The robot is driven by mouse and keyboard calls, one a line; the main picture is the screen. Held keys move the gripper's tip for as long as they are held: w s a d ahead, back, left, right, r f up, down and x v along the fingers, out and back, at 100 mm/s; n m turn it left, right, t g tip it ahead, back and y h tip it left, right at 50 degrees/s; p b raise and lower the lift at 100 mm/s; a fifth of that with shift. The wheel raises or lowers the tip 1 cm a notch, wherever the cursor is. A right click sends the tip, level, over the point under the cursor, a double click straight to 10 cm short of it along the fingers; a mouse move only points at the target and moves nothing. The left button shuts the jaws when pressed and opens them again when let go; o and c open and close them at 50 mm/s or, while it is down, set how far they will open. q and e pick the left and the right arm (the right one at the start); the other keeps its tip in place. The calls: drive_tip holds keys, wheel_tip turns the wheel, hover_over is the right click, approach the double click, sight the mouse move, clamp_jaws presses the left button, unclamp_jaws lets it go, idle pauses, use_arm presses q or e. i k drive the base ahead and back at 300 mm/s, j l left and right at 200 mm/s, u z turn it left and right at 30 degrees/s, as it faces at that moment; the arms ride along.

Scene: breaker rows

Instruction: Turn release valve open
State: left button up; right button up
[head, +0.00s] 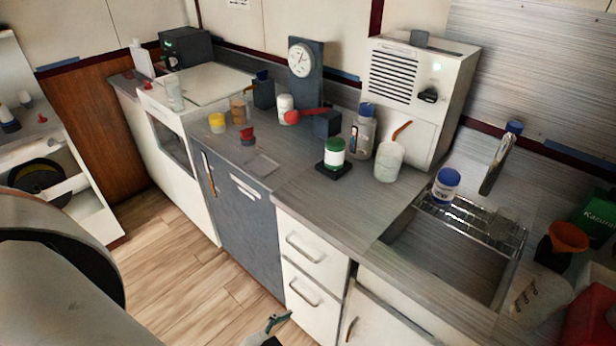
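A red lever handle (303,115) sits on the counter, joined to a dark block (327,123); it looks like the release valve, though no label is legible. A round white gauge (300,57) on a dark upright panel (318,88) stands behind it. A small part of a gripper, likely my left one (272,326), shows at the bottom edge, low in front of the drawers and far from the lever. Its fingers are mostly cut off, so its opening is unclear. My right gripper is not in view.
The wooden floor (165,255) is clear.

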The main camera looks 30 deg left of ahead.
sight(246, 133)
drive_tip(key=u, duration=0.35)
drive_tip(key=j+u, duration=0.15)
drive_tip(key=u, duration=0.6)
drive_tip(key=l+u, duration=0.25)
drive_tip(key=i+j, duration=0.2)
drive_tip(key=j, duration=0.2)
drive_tip(key=i+j, duration=0.2)
drive_tip(key=j, duration=0.15)
drive_tip(key=i+j, duration=0.2)
drive_tip(key=j, duration=0.2)
drive_tip(key=i+j, duration=0.2)
drive_tip(key=j, duration=0.15)
drive_tip(key=i+j, duration=0.2)
drive_tip(key=j, duration=0.2)
drive_tip(key=i+j, duration=0.2)
drive_tip(key=j, duration=0.15)
drive_tip(key=i+j+z, duration=0.25)
drive_tip(key=j, duration=0.3)
drive_tip(key=i+j+z, duration=0.15)
drive_tip(key=k+j, duration=0.05)
drive_tip(key=j, duration=0.05)
